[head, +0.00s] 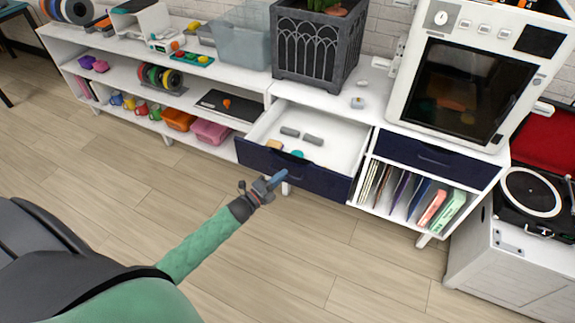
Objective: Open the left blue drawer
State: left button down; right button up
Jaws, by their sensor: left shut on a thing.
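The left blue drawer (330,184) is pulled well out of the white cabinet, its dark navy front facing me. Inside its white tray lie two grey pieces, a tan block (274,145) and a teal item (298,154). My left gripper (277,179) is at the drawer's front, near the middle, and is shut on its handle. The exact contact is small and hard to see. The right blue drawer (430,159) is closed, under the white machine. My right gripper is out of view.
Records and books (410,195) stand in the cubby below the right drawer. A grey planter (316,50) and a white machine (470,80) stand on the cabinet. A turntable (535,195) is at the right. The wooden floor (330,265) before the drawer is clear.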

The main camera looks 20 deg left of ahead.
pick_arm(q)
jog(key=shift+s+a, duration=0.1)
jog(key=shift+s, duration=1.25)
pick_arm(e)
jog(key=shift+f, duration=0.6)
pick_arm(q)
jog(key=c, duration=1.5)
grip_release()
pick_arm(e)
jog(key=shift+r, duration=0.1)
pick_arm(q)
jog(key=shift+b+v, duration=1.15)
jog(key=shift+v, duration=2.7)
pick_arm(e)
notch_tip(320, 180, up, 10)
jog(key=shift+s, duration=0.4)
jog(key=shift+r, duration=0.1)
